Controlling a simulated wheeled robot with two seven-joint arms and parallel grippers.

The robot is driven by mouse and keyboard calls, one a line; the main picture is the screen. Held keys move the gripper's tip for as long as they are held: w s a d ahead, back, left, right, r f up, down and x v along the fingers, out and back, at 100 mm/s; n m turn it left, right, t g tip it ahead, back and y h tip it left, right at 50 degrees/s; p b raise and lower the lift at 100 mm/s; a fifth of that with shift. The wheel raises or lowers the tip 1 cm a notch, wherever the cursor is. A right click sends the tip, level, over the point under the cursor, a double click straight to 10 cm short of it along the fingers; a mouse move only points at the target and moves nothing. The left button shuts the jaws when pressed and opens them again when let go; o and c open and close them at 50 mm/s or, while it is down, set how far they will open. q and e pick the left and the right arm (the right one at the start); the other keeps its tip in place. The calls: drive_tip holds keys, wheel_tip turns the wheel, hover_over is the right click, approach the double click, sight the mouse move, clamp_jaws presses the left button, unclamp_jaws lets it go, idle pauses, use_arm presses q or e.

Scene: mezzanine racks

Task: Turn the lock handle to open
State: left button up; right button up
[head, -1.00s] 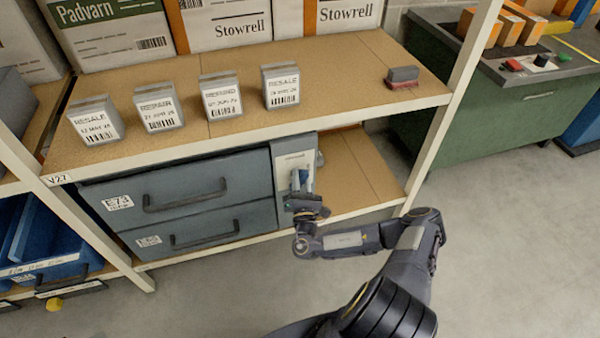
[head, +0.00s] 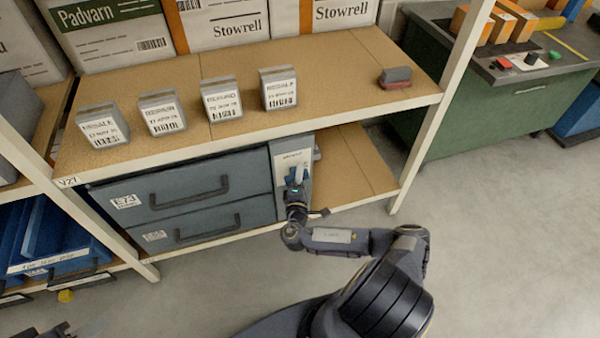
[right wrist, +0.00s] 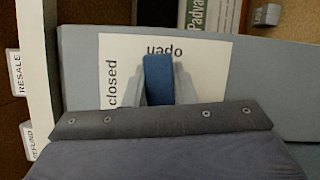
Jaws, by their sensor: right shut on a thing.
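The lock handle is a blue lever (right wrist: 158,78) on a white plate (right wrist: 112,58) marked "closed" and "open". In the right wrist view it lies between the two grey fingers of my right gripper (right wrist: 159,84), which is shut on it. The lever's tip points at the word "open"; "closed" is to its left. In the head view the plate (head: 291,158) is on the grey panel right of the drawers, and my right gripper (head: 297,178) covers much of the lever. A dark part of my left gripper (head: 62,330) shows at the bottom left edge; its jaws are unclear.
Two grey drawers (head: 185,185) with dark handles sit left of the lock panel. The shelf above (head: 330,75) bears several labelled blocks and a dark red-based block (head: 396,77). A rack post (head: 425,140) stands to the right. The lower shelf (head: 355,165) right of the panel is clear.

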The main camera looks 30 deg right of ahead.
drive_tip(key=shift+f+m+p, duration=0.1)
drive_tip(key=shift+m+p, duration=0.25)
drive_tip(key=shift+m, duration=0.45)
drive_tip(key=o, duration=1)
drive_tip(key=v, duration=0.7)
drive_tip(key=shift+s+a, duration=0.2)
drive_tip(key=shift+s, duration=0.15)
